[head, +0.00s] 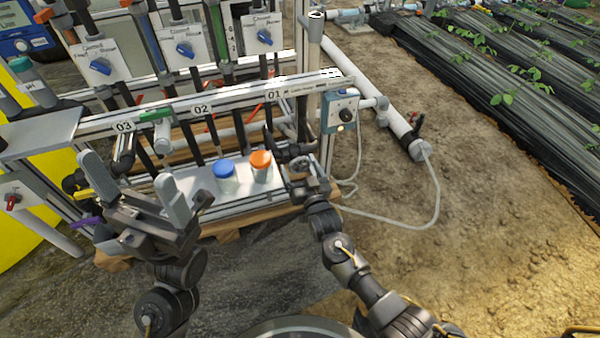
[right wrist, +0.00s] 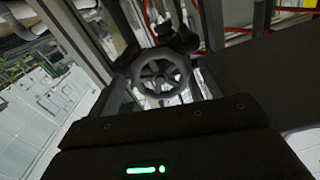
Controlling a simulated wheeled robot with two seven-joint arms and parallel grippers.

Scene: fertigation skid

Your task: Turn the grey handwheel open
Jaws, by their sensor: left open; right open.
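The grey handwheel (right wrist: 161,73), a round rim with spokes, shows in the middle of the right wrist view on a dark valve body. It also shows small and partly covered in the head view (head: 301,164), at the right end of the skid. My right gripper (head: 294,167) is open at the handwheel, facing it, with the wheel seen between its fingers in the wrist view. I cannot tell whether the fingers touch the rim. My left gripper (head: 129,180) is open and empty at the left, in front of the skid, with its fingers pointing up.
A blue-capped jar (head: 224,172) and an orange-capped jar (head: 261,162) stand on the skid's shelf, left of my right gripper. A blue control box (head: 341,112) sits just above right. A white pipe (head: 368,94) and pale hose (head: 437,196) lie on the open soil at right.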

